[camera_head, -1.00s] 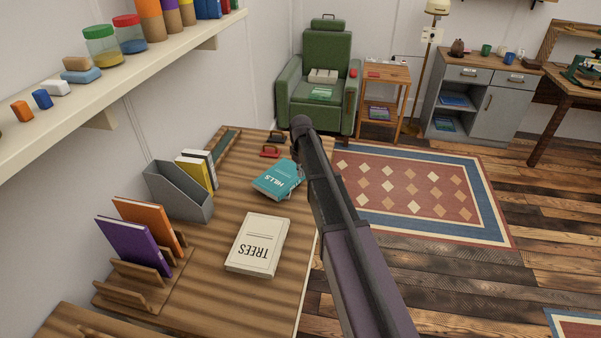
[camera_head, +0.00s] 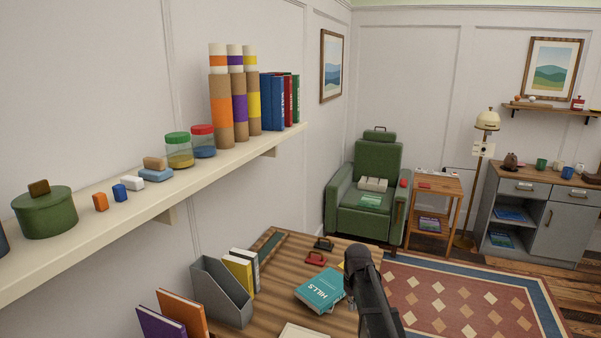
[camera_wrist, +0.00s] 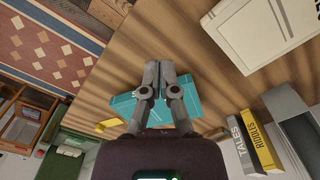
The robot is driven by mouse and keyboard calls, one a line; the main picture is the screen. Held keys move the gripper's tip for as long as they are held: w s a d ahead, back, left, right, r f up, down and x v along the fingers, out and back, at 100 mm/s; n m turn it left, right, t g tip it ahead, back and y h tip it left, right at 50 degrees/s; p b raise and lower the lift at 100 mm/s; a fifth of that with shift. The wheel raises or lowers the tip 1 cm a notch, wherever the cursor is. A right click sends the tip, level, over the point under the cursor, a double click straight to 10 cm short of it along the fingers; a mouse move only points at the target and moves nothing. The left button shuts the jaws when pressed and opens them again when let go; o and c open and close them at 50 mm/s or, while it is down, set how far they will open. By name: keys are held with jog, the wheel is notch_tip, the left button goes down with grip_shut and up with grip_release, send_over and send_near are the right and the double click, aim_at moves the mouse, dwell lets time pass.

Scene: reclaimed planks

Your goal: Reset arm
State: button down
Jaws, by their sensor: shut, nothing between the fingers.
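My arm reaches up from the bottom of the head view, with the gripper end (camera_head: 357,262) above the right edge of the wooden desk (camera_head: 285,268). In the wrist view my gripper (camera_wrist: 160,68) is shut and empty, its fingertips together over the desk top. The teal HILLS book (camera_head: 320,290) lies on the desk just left of the arm in the head view. It also shows behind the fingers in the wrist view (camera_wrist: 124,105), partly hidden by them.
A grey file holder (camera_head: 222,290) with books stands at the desk's left. A cream book (camera_wrist: 262,35) lies flat on the desk. A wall shelf (camera_head: 190,178) with jars, tubes and books runs above. A green armchair (camera_head: 367,205) stands behind, and a patterned rug (camera_head: 460,300) lies right.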

jog(key=s+r+m, duration=0.1)
jog(key=s+m, duration=0.3)
jog(key=s, duration=1.5)
jog(key=shift+s+d+p, duration=0.35)
jog(key=shift+s+p, duration=0.05)
jog(key=shift+s, duration=0.15)
